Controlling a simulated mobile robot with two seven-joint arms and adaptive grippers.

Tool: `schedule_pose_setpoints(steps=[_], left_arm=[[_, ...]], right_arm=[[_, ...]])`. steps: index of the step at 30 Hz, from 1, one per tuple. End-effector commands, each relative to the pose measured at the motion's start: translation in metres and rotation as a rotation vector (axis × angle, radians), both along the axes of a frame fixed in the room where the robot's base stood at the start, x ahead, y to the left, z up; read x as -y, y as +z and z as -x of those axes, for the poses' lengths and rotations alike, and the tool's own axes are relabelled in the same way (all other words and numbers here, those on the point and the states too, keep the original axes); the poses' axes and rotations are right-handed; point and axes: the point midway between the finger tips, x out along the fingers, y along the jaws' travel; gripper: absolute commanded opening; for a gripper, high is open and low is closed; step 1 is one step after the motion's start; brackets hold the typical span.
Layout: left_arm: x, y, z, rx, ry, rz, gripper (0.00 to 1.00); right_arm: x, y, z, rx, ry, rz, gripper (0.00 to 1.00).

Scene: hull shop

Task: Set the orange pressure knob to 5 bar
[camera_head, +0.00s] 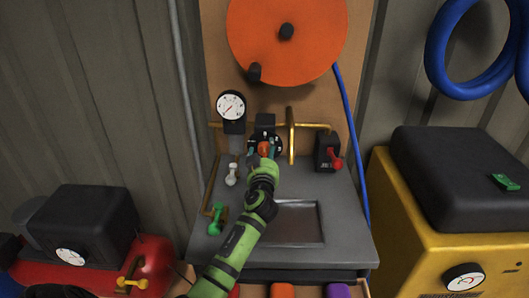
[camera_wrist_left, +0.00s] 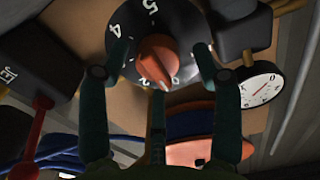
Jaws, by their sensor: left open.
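The orange pressure knob (camera_wrist_left: 157,62) sits at the centre of a black dial (camera_wrist_left: 128,18) with white numerals; 4 and 5 are readable at the upper left and top. A pale mark shows at the knob's lower end, away from the 5. In the head view a bit of the knob (camera_head: 264,148) shows above my gripper. My left gripper (camera_wrist_left: 160,52) is open, with one finger on each side of the knob and gaps between; the head view shows it (camera_head: 264,160) in front of the dial. My right gripper is not in view.
A round white gauge (camera_head: 231,105) stands left of the dial, its needle toward the lower left. A box with a red lever (camera_head: 335,159) is at the right. A brass pipe (camera_head: 291,136), white valve (camera_head: 232,174) and green valve (camera_head: 217,218) are close by.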

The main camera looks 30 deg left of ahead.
Motion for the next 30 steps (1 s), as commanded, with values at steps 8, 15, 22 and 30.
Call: schedule_pose_setpoints(steps=[8, 15, 22, 30], left_arm=[[-0.0011, -0.0004, -0.0022, 0.0, -0.001, 0.0, 0.65], [-0.0013, 0.0003, -0.0021, 0.001, 0.0, -0.001, 0.1], [-0.0017, 0.0021, -0.0022, -0.001, 0.0, -0.01, 0.1], [-0.0019, 0.004, -0.0026, -0.052, 0.001, -0.1, 0.1]], right_arm=[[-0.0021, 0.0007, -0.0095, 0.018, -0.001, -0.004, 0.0], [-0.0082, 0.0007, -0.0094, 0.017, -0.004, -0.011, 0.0], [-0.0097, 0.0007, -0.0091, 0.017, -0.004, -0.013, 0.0], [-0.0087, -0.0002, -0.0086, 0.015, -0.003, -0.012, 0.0]])
